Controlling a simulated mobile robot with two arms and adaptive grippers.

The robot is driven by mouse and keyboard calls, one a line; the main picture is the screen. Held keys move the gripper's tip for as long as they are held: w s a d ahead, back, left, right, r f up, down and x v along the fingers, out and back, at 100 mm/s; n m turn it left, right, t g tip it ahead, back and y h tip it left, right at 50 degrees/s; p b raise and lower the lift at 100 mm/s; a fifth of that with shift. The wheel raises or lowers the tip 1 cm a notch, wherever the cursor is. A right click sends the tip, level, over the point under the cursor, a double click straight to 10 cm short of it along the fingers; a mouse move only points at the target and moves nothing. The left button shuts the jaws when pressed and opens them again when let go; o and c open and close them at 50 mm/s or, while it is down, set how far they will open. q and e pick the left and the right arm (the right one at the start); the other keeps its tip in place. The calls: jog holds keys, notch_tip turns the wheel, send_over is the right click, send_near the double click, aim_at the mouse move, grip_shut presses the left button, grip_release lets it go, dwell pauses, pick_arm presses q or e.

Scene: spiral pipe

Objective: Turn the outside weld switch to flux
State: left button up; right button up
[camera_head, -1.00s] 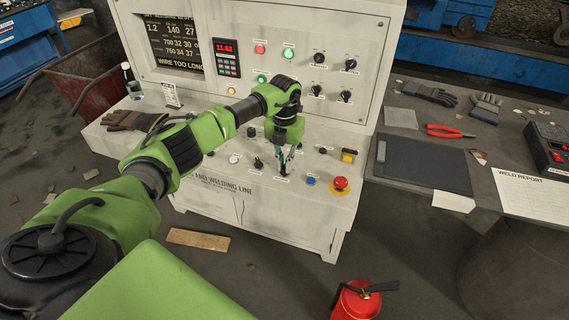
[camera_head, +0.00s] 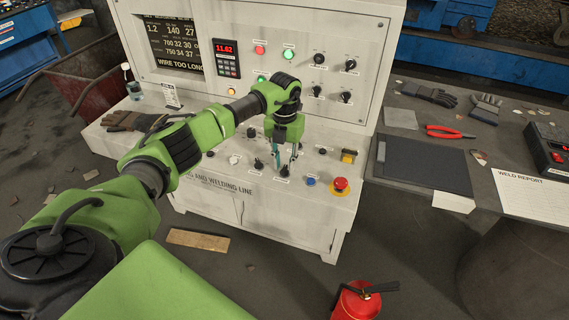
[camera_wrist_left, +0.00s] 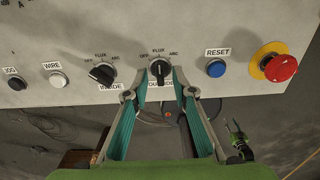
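The outside weld switch is a black knob (camera_wrist_left: 160,68) on the sloped white panel. OFF, FLUX and ARC are printed above it; its partly covered label is below. Its grip stands about upright, toward FLUX. In the head view the knob (camera_head: 284,170) is below my left gripper (camera_head: 285,158). In the left wrist view my left gripper (camera_wrist_left: 160,92) is open, with one fingertip on each side of the knob's lower part; contact cannot be told. The inside switch (camera_wrist_left: 102,74) is to its left, its grip slanted.
A blue RESET button (camera_wrist_left: 216,68) and a red emergency stop (camera_wrist_left: 280,67) are right of the switch. A white WIRE button (camera_wrist_left: 58,80) is farther left. A side table (camera_head: 400,207) stands right of the cabinet, and a fire extinguisher (camera_head: 355,302) stands in front.

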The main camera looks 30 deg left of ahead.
aim_at(284, 167)
pick_arm(q)
notch_tip(284, 167, up, 11)
jog(key=shift+r, duration=0.15)
dwell(0.5)
